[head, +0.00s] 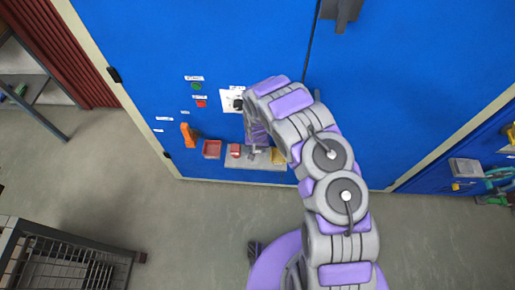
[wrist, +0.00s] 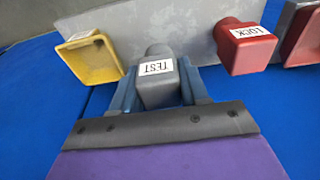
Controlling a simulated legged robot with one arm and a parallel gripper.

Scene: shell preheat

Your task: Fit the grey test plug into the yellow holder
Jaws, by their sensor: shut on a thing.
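The grey test plug (wrist: 156,85), with a white TEST label, sits between the two blue-grey fingers of my gripper (wrist: 160,88) in the wrist view. My gripper is shut on it, in front of the grey ledge (wrist: 200,40). I cannot tell whether the plug touches the ledge. The yellow holder (wrist: 92,60) is an open, empty-looking square cup on the ledge, to the left of the plug and apart from it. In the head view, the yellow holder (head: 278,156) is at the ledge's right end, just right of my gripper (head: 257,148). My arm hides part of that area.
A red LOCK plug (wrist: 246,47) stands on the other side of the test plug, with a red holder (wrist: 304,38) beyond it. On the blue cabinet (head: 150,50) are green and red buttons and an orange handle (head: 188,135). The floor in front is clear.

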